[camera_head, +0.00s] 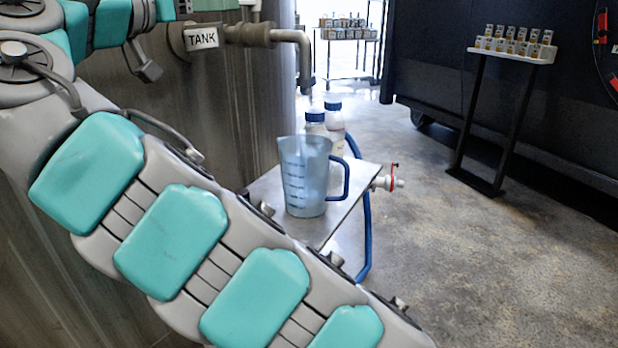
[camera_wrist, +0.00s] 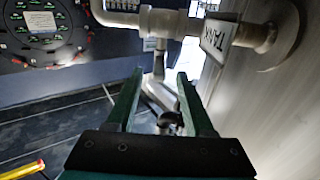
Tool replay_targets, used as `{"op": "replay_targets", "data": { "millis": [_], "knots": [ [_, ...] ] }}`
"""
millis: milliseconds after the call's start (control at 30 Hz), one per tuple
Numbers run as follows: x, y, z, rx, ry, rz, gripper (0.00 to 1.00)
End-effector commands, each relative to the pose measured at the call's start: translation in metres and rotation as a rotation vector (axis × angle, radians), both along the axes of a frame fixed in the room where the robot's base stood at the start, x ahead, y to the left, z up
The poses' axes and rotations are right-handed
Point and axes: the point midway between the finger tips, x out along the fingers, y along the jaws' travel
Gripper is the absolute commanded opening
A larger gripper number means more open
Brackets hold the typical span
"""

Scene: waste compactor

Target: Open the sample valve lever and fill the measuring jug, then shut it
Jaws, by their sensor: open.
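The clear blue measuring jug (camera_head: 305,178) stands upright on a metal shelf (camera_head: 335,215), handle to the right. No liquid stream shows. In the wrist view my gripper (camera_wrist: 160,78) is open, its two green fingers apart, with the pipe (camera_wrist: 158,65) beyond the tips. A small dark metallic part shows between the fingers, too unclear to name. I cannot pick out the sample valve lever with certainty. My gripper is not clearly visible in the head view.
White bottles (camera_head: 333,125) with blue caps stand behind the jug. A red-handled fitting (camera_head: 388,181) and blue hose (camera_head: 365,235) are at the shelf's right. A stand (camera_head: 478,110) is farther right. Floor between is clear.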

Motion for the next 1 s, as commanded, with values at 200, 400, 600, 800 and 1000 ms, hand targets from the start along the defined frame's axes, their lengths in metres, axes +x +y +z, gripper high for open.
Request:
{"op": "replay_targets", "data": {
  "millis": [200, 400, 600, 800, 1000],
  "knots": [
    [-0.019, 0.009, -0.001, 0.000, -0.002, 0.014, 0.53],
    [-0.013, 0.006, -0.001, 0.001, 0.001, 0.015, 0.53],
    [0.008, -0.006, -0.001, 0.000, 0.002, 0.014, 0.53],
    [0.034, -0.022, -0.001, 0.000, 0.002, 0.014, 0.53],
    [0.047, -0.030, 0.000, 0.000, 0.000, 0.016, 0.53]
  ]
}}
